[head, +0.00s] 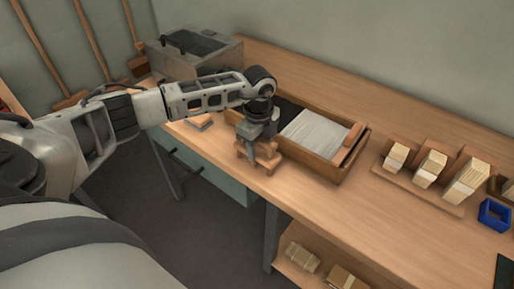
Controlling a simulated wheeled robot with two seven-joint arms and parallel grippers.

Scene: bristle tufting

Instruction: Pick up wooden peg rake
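Several long wooden handles with wooden heads (72,100) lean against the wall at the far left; I cannot make out pegs on them, so I cannot tell whether one is the wooden peg rake. My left gripper (262,143) points down at the front edge of the workbench, right over a small wooden piece (262,163). Its fingers overlap that piece in the picture. I cannot tell whether they touch it or how far they are apart. My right gripper is not in view.
The workbench (345,215) holds a wooden tray (312,168) with pale sheet material, a grey box (195,55), several racks of bristle-like bundles (430,167) and a blue square holder (494,214). More bundles (302,257) lie on a lower shelf.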

